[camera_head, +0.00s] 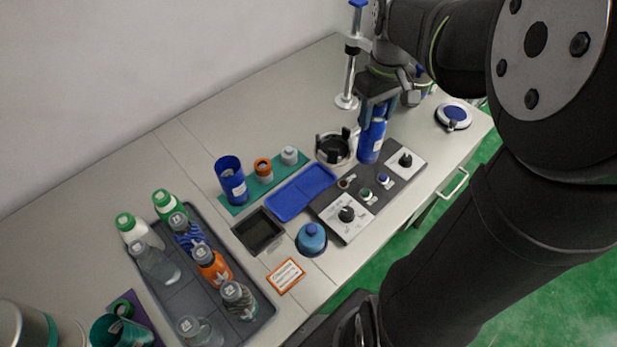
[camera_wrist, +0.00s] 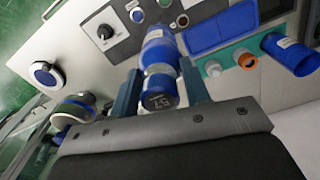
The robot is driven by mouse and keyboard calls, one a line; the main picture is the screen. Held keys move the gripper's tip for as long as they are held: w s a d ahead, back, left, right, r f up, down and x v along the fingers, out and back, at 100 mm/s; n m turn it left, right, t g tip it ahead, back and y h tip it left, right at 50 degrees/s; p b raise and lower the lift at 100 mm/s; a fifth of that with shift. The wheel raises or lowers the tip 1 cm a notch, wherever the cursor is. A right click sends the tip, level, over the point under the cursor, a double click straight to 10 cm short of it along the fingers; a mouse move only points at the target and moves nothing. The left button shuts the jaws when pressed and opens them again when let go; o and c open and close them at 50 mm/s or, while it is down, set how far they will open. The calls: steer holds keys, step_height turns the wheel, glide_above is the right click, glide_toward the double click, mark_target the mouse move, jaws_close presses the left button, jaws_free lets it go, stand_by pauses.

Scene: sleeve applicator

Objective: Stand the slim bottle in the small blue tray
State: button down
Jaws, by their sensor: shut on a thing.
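My gripper (camera_head: 378,100) points down at the back of the bench, shut on a slim blue bottle (camera_head: 371,142). The bottle hangs upright, close beside a round black-and-silver fixture; I cannot tell whether its base touches anything. In the wrist view the bottle (camera_wrist: 159,58) lies between the two fingers (camera_wrist: 161,88), its cap marked 57 towards the camera. The small blue tray (camera_head: 301,193) is flat, empty and to the left of the bottle. It also shows in the wrist view (camera_wrist: 222,27).
A control panel (camera_head: 385,178) with knobs lies in front of the bottle. The black-and-silver fixture (camera_head: 334,148) stands between the bottle and the tray. A teal mat (camera_head: 252,190) holds a blue cup (camera_head: 231,180) and small pieces. A grey tray (camera_head: 255,315) holds several bottles.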

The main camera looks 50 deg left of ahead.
steer(key=s+a+f, duration=0.9)
steer(key=f, duration=0.2)
stand_by(0.3)
steer(key=shift+f, duration=0.15)
steer(key=c, duration=0.8)
jaws_free()
steer(key=shift+f, duration=0.1)
step_height(320, 180, up, 12)
steer(key=shift+r, duration=0.2)
steer(key=shift+f, duration=0.1)
